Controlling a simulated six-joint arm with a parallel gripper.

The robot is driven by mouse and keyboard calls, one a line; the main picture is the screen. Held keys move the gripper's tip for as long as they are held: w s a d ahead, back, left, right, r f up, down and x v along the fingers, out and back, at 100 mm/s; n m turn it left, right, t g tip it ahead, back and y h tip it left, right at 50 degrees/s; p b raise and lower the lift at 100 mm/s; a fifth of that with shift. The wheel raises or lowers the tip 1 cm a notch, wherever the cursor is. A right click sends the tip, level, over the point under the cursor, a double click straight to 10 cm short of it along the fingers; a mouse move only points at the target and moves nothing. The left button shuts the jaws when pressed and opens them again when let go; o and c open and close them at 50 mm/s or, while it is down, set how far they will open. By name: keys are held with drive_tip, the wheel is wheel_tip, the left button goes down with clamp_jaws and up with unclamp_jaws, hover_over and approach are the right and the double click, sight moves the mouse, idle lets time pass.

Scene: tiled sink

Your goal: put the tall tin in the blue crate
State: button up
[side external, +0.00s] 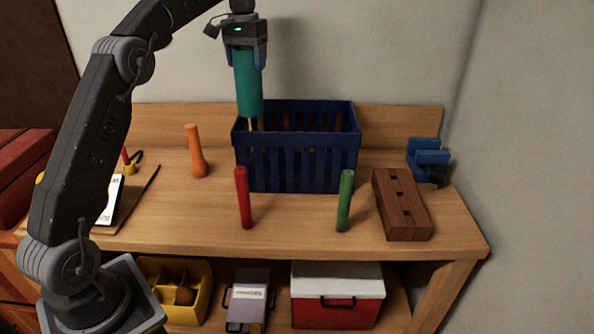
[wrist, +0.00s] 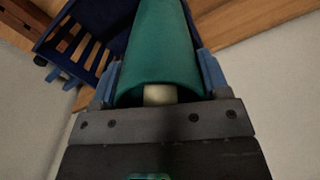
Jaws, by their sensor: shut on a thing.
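A teal cylinder (side external: 247,88) hangs upright from my gripper (side external: 246,64). A thin pale piece shows below its lower end. My gripper is shut on the cylinder's top; the cylinder also fills the middle of the wrist view (wrist: 160,45), between my blue fingers (wrist: 158,75). I see no other thing like a tall tin. The blue crate (side external: 300,170) stands on the bench with slatted sides and an open top. The cylinder's lower end overlaps the crate's left rim in the side view; I cannot tell whether it is inside. The crate's slats (wrist: 85,45) show at upper left in the wrist view.
On the wooden bench (side external: 300,225), an orange handle-like object (side external: 196,152), a red stick (side external: 243,198) and a green stick (side external: 345,200) stand around the crate. A brown block with holes (side external: 401,204) and a blue vice-like object (side external: 428,158) are at right.

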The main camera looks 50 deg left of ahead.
drive_tip(key=w+d+f, duration=0.1)
drive_tip(key=w+f, duration=0.1)
drive_tip(key=f, duration=0.7)
drive_tip(key=w+d+f, duration=0.2)
drive_tip(key=f, duration=0.8)
drive_tip(key=shift+w, duration=0.15)
drive_tip(key=shift+f, duration=0.15)
drive_tip(key=o, duration=1.2)
drive_tip(key=shift+c, duration=0.2)
